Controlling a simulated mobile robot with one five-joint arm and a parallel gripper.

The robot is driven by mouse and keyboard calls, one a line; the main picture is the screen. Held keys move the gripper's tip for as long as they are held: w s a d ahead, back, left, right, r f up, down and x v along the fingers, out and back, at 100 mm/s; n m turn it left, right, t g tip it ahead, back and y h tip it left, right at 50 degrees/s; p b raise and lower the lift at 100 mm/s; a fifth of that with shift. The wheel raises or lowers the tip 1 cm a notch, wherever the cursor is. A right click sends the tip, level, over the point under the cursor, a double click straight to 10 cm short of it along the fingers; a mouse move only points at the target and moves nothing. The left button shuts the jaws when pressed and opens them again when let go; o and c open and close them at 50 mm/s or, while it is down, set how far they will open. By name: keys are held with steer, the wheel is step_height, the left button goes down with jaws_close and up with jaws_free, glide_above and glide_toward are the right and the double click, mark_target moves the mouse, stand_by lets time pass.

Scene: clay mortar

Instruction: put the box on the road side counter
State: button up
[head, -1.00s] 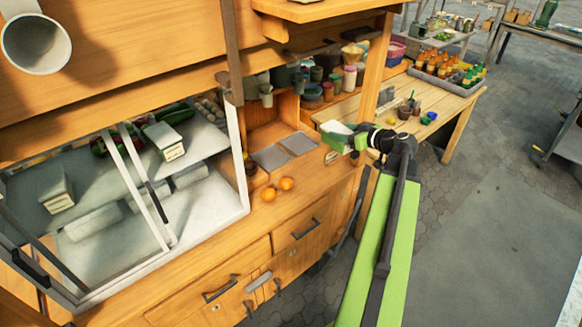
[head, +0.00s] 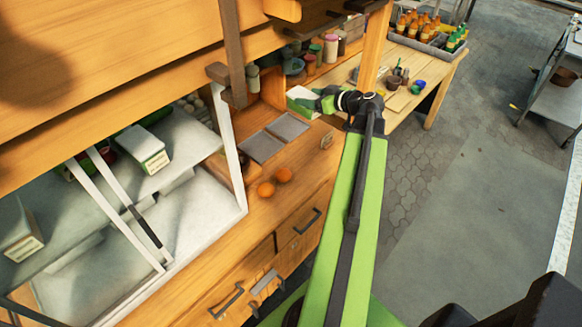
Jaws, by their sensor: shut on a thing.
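My gripper (head: 323,103) is shut on a box (head: 302,97) with a white top and green side. The gripper and box are near the right end of the stall's wooden counter (head: 297,195), by its right post. I cannot tell whether the box touches the wood below it. Two grey plates (head: 274,137) and two oranges (head: 275,182) are on the counter, left of and nearer than the box. My arm partly hides the counter's right edge.
A glass-fronted case (head: 238,170) with similar boxes (head: 143,148) stands at the left. Jars (head: 312,62) line a shelf behind the box. Paved ground (head: 440,180) at right is open.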

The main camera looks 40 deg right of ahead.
steer(key=s+d+f+b, duration=0.6)
steer(key=s+f+b, duration=0.4)
steer(key=s+f, duration=0.15)
steer(key=w+a+f+b, duration=0.1)
steer(key=w+f+b, duration=0.2)
steer(key=w, duration=0.1)
steer(key=w+a+f+b, duration=0.1)
steer(key=w+f+b, duration=0.2)
steer(key=f+b, duration=0.1)
steer(key=w+a+f+b, duration=0.1)
steer(key=w+f+b, duration=0.3)
steer(key=shift+w+f, duration=0.15)
steer(key=shift+w, duration=0.2)
steer(key=shift+r, duration=0.25)
steer(key=shift+f, duration=0.15)
steer(key=o, duration=1.6)
steer(key=shift+o, duration=0.2)
